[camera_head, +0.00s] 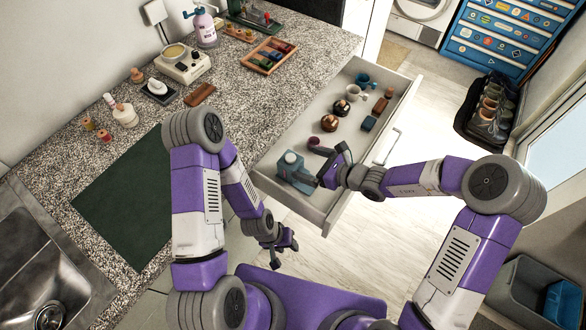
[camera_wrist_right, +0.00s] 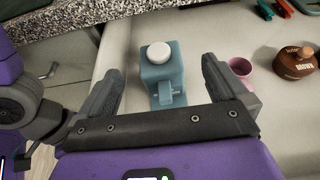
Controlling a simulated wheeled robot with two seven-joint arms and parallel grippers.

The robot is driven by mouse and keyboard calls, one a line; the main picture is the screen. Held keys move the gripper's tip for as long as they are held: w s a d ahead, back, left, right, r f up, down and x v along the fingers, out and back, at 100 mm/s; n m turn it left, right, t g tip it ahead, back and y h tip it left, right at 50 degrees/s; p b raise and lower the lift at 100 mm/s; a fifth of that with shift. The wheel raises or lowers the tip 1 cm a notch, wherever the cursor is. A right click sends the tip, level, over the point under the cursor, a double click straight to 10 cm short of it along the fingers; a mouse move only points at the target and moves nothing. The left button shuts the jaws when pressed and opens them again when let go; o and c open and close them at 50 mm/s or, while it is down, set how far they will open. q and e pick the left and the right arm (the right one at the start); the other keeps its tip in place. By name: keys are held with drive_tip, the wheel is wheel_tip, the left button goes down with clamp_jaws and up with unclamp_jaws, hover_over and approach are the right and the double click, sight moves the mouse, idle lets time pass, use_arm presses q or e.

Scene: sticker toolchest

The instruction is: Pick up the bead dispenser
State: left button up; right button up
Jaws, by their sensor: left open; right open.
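The bead dispenser looks to be the teal box-shaped one (camera_head: 291,163) standing in the near end of the open drawer. In the right wrist view the dispenser (camera_wrist_right: 161,72) shows a round white cap on top and a teal spout facing my gripper. My right gripper (camera_head: 324,166) is open beside it in the drawer. In the wrist view the right gripper's fingers (camera_wrist_right: 161,78) lie on either side of the dispenser, with a gap on each side. My left gripper (camera_head: 284,240) is open and empty, low in front of the counter and outside the drawer.
The open drawer (camera_head: 342,208) also holds a pink cup (camera_wrist_right: 241,68), brown pots (camera_head: 330,122) and mugs farther back. The counter (camera_head: 215,115) carries a scale (camera_head: 183,64), a wooden tray (camera_head: 268,56) and a green mat (camera_head: 125,200). A sink is at lower left.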

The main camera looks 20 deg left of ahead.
sight(295, 159)
drive_tip(key=b+x, duration=0.1)
drive_tip(key=x, duration=0.6)
drive_tip(key=shift+s+f+b, duration=0.1)
drive_tip(key=shift+b, duration=0.25)
clamp_jaws()
